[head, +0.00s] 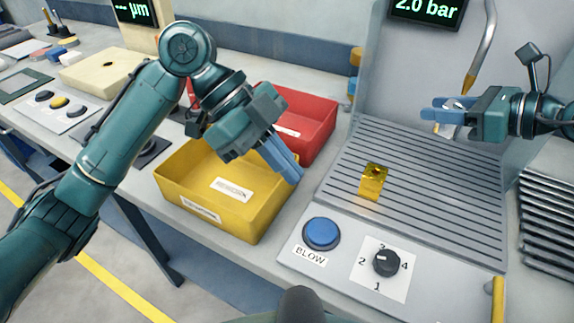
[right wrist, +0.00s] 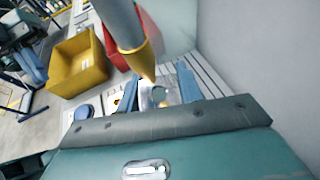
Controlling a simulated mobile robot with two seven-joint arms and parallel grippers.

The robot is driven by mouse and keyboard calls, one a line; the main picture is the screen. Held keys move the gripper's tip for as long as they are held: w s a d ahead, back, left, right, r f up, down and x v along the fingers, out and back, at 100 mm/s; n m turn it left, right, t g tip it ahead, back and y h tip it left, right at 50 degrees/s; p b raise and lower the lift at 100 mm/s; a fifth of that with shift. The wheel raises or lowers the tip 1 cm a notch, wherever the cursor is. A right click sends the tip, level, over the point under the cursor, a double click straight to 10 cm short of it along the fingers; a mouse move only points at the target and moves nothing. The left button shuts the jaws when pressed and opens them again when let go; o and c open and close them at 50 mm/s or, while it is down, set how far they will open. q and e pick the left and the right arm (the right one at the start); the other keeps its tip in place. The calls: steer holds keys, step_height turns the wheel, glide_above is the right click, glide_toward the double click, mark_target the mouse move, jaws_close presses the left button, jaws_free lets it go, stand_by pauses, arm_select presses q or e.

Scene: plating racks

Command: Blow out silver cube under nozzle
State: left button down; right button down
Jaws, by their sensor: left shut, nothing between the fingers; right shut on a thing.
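My right gripper (head: 436,108) reaches in from the right and is shut on the silver cube (head: 449,131), which is held above the ribbed plate and partly hidden by the fingers. The nozzle (head: 470,82), a grey tube with a brass tip, points down just above it. In the right wrist view the nozzle tip (right wrist: 149,66) shows close over the shiny silver cube (right wrist: 159,95) between the blue fingers. My left gripper (head: 291,168) is shut and empty, above the right rim of the yellow bin. The blue BLOW button (head: 322,233) is to its lower right, apart from it.
A gold cube (head: 373,184) stands on the ribbed plate (head: 440,185). A dial (head: 386,262) numbered 1 to 4 sits beside the button. A yellow bin (head: 187,204) and a red bin (head: 318,112) are to the left. A display (head: 427,10) reads 2.0 bar.

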arm_select(q)
glide_above(328, 233)
steer(key=a, duration=0.2)
steer(key=f, duration=0.5)
steer(key=shift+w+a+f, duration=0.15)
steer(key=shift+w, duration=0.25)
arm_select(e)
steer(key=shift+r, duration=0.1)
arm_select(q)
step_height(328, 233, down, 2)
steer(key=shift+w+f, duration=0.1)
steer(key=shift+f, duration=0.9)
